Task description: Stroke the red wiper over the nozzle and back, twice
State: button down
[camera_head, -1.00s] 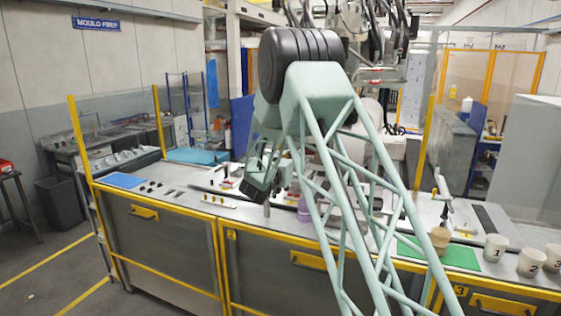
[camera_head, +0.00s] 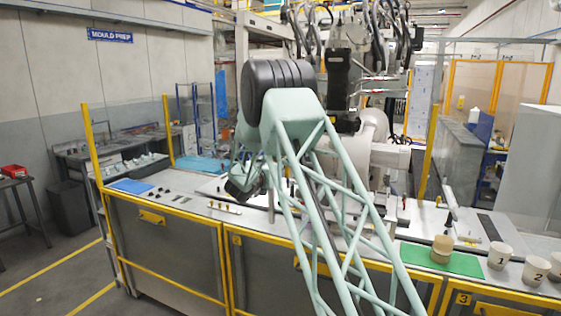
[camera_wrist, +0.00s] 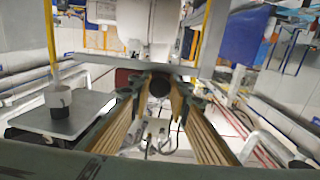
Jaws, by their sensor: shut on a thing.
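My gripper (camera_wrist: 160,88) shows in the wrist view with its two long, wood-toned fingers closing in on a dark round end between the tips. A dark red block (camera_wrist: 122,77), likely part of the red wiper, shows just left of that end; the rest of it is hidden. In the head view my gripper (camera_head: 241,184) hangs above the bench, left of my lattice arm and partly behind it. What it holds cannot be made out there. A large white machine part (camera_head: 374,128) stands behind my arm. I cannot pick out the nozzle for sure in either view.
The bench carries a blue mat (camera_head: 131,186) and small dark parts at left. At right are a green mat (camera_head: 465,264) with a wooden pot (camera_head: 442,248) and numbered white cups (camera_head: 500,256).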

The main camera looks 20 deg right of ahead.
jog(key=c, duration=2.4)
grip_release()
jog(key=shift+w+a, duration=0.2)
jog(key=shift+a, duration=0.05)
jog(key=shift+d, duration=0.1)
jog(key=shift+s, duration=0.1)
jog(key=shift+s, duration=0.1)
jog(key=shift+v, duration=5.9)
jog(key=shift+r, duration=0.1)
